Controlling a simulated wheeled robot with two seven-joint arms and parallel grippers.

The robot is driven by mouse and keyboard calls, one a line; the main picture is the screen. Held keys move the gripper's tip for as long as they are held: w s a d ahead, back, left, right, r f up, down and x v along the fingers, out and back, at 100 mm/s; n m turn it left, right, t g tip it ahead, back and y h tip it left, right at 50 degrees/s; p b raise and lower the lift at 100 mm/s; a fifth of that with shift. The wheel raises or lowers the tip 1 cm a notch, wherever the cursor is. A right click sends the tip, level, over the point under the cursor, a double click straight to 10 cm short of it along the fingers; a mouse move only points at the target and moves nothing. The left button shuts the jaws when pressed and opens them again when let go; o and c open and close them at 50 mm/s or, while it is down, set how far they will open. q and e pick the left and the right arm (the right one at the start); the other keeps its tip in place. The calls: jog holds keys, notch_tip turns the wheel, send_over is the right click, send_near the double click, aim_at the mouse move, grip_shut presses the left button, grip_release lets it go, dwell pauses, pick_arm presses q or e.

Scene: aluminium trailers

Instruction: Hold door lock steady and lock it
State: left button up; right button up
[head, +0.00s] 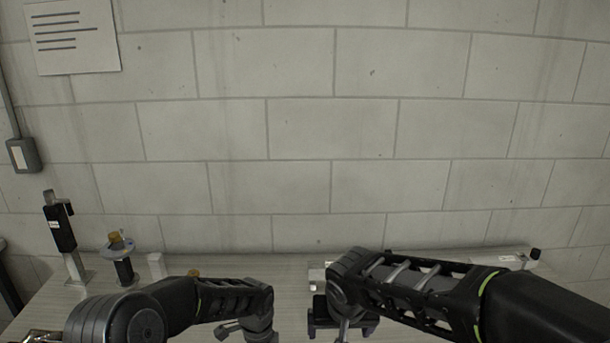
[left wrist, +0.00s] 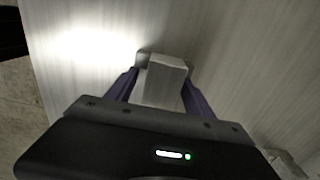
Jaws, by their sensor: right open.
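In the left wrist view, a pale grey metal block (left wrist: 165,72) stands between the purple fingers of my left gripper (left wrist: 160,82). The fingers look closed against its two sides. It may be part of the door lock, but I cannot tell. In the head view, my right gripper (head: 340,328) is open at the bottom centre, with its purple fingertips low over the worktop. My right forearm hides much of what lies around it. My left gripper's fingers do not show clearly in the head view. No door lock can be clearly made out there.
A pale worktop (head: 75,300) runs along a block wall (head: 330,130). At its left stand a black upright device (head: 60,230), a round-topped fixture (head: 121,260) and a small white block (head: 157,266). A pale metal rail (head: 505,260) lies at the back right.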

pick_arm(q)
notch_tip(320, 180, up, 12)
dwell(0.7)
